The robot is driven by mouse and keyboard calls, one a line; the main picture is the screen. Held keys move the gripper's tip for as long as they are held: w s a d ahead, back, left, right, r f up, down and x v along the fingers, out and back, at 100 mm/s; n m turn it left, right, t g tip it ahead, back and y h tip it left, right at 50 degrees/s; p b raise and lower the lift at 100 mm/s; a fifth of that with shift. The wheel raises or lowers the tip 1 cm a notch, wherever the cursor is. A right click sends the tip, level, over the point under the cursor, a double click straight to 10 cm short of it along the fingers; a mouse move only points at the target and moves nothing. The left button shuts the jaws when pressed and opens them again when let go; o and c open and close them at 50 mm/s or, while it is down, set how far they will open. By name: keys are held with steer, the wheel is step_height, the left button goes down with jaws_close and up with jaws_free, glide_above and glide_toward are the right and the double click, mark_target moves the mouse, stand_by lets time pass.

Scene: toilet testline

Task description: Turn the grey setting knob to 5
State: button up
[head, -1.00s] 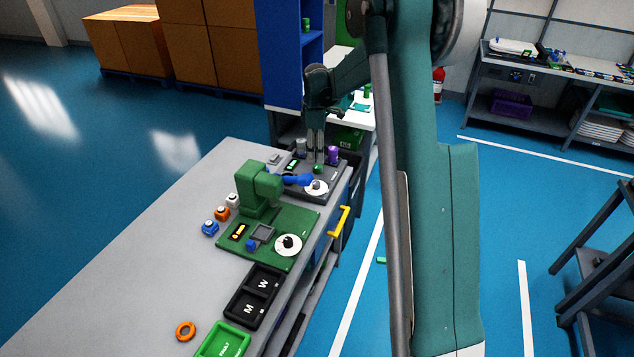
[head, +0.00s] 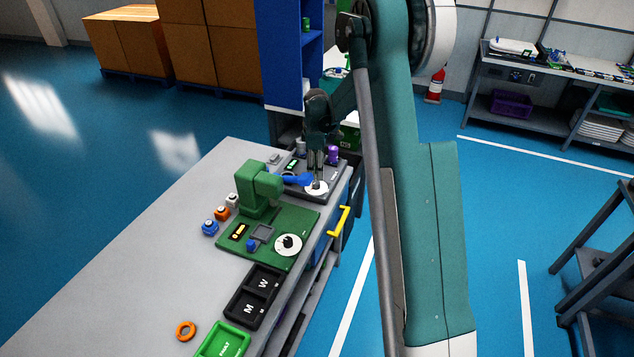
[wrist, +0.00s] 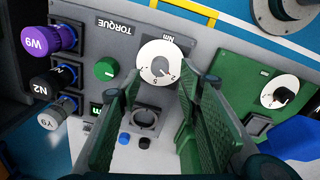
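The grey setting knob (wrist: 161,67) sits on a white numbered dial (wrist: 146,76) on a grey panel marked TORQUE and Nm. In the head view the dial (head: 317,190) is at the panel's front right, partly covered by my fingers. My gripper (wrist: 160,82) is open, its green-padded fingers pointing at the dial. In the wrist view the fingertips lie to the left and right of the knob; I cannot tell whether they touch it. In the head view my gripper (head: 316,174) is over the dial. The knob's exact reading is unclear.
A round green knob (wrist: 106,69) and purple W9 (wrist: 48,40), black N2 (wrist: 52,83) and grey Y9 (wrist: 57,113) parts are left of the dial. A green fixture (head: 262,190) with a black knob (head: 289,242) stands nearby. A yellow handle (head: 339,220) juts from the bench edge.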

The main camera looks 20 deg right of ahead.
mark_target(317, 182)
steer(key=shift+w+f, duration=0.1)
steer(key=shift+f, duration=3.3)
steer(key=c, duration=0.9)
